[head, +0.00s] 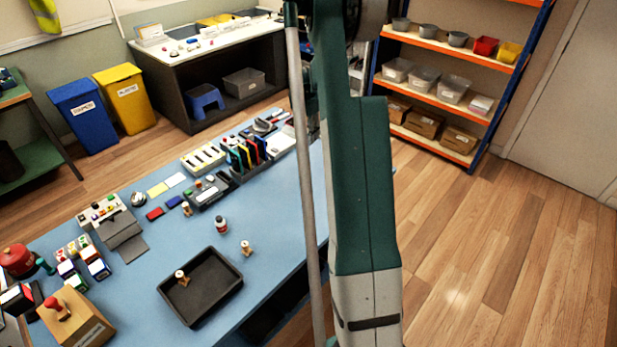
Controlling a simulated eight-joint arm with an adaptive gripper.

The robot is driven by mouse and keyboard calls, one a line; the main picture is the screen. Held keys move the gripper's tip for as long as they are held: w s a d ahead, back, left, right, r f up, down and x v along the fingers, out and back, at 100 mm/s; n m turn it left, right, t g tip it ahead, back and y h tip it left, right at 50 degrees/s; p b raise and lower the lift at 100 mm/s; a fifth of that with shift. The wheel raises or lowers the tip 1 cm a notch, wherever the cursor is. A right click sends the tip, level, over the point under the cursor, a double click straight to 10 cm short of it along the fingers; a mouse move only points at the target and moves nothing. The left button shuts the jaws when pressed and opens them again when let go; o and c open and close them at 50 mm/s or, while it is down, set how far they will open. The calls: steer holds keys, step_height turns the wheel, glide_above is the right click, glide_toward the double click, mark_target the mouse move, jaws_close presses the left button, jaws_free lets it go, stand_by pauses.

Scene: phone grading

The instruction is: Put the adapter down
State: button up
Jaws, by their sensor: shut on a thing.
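My own arm stands upright through the middle of the head view and covers part of the blue work table (185,233). My gripper does not show; it is hidden behind the arm or outside the picture. I cannot make out an adapter anywhere in view.
Small boxes, cards and a dark organiser (212,193) crowd the table's back and left. Bare blue surface lies mid-table. An orange-shelved rack (436,87) stands behind right; a white-topped bench (213,43) stands behind.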

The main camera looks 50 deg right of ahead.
steer(key=s+a, duration=0.9)
steer(key=a, duration=0.2)
steer(key=shift+s, duration=0.35)
glide_above(309, 181)
steer(key=shift+a+f, duration=0.1)
steer(key=shift+f, duration=3)
steer(key=shift+f+b, duration=0.45)
steer(key=shift+f, duration=1.4)
steer(key=shift+f, duration=0.15)
